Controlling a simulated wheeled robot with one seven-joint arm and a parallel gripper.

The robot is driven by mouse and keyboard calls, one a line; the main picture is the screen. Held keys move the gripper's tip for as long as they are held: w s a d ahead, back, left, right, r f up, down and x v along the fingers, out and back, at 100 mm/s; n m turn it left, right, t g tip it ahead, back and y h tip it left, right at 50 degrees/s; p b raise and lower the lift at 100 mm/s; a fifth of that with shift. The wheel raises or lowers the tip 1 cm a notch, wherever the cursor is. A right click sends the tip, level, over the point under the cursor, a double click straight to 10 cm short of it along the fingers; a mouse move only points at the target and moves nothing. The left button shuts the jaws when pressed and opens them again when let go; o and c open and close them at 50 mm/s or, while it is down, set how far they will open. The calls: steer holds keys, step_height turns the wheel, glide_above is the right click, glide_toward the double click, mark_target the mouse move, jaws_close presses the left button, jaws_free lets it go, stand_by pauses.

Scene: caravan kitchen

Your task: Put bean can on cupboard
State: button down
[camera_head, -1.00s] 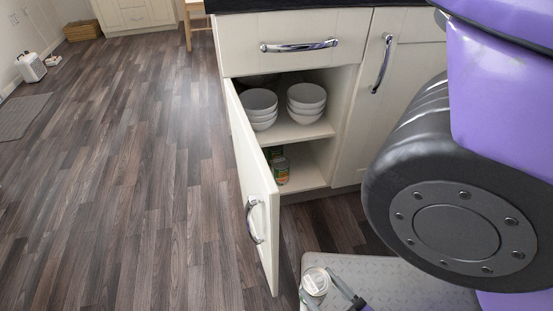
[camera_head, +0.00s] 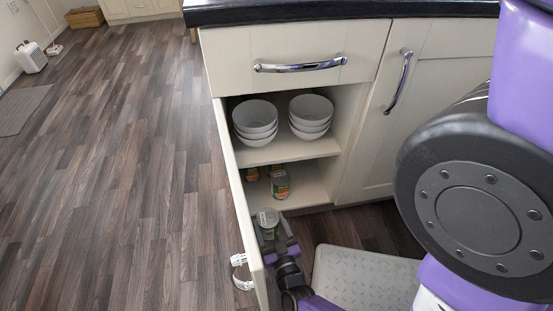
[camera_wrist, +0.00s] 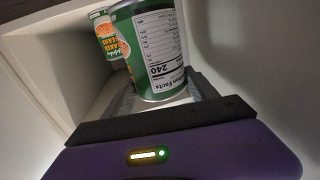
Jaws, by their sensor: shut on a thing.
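The bean can (camera_head: 267,217), silver-topped with a green label, is upright in my gripper (camera_head: 272,228), just inside the open door (camera_head: 239,210) and in front of the cupboard's lower shelf (camera_head: 312,187). In the wrist view the held can (camera_wrist: 152,45) shows its white nutrition panel between the fingers of my gripper (camera_wrist: 160,95). Other cans (camera_head: 280,186) stand on the lower shelf further in. One, labelled baked beans (camera_wrist: 108,38), is behind the held can in the wrist view. I cannot tell whether the held can touches the shelf.
Stacked white bowls (camera_head: 255,120) fill the shelf above the cans. The swung-open door with its handle (camera_head: 241,272) bounds the left of the opening. A closed drawer (camera_head: 300,62) is above and a closed cupboard door (camera_head: 385,130) is to the right. The right part of the lower shelf is clear.

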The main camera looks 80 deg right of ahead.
steer(key=f+b+x, duration=0.3)
steer(key=b+x, duration=0.5)
steer(key=x, duration=1)
steer(key=shift+d, duration=0.25)
steer(key=shift+f, duration=0.2)
steer(key=shift+f+b, duration=0.15)
steer(key=shift+b, duration=0.15)
steer(key=c, duration=0.5)
jaws_free()
steer(key=p+v, duration=0.4)
steer(key=v, duration=0.8)
steer(key=shift+a, duration=0.15)
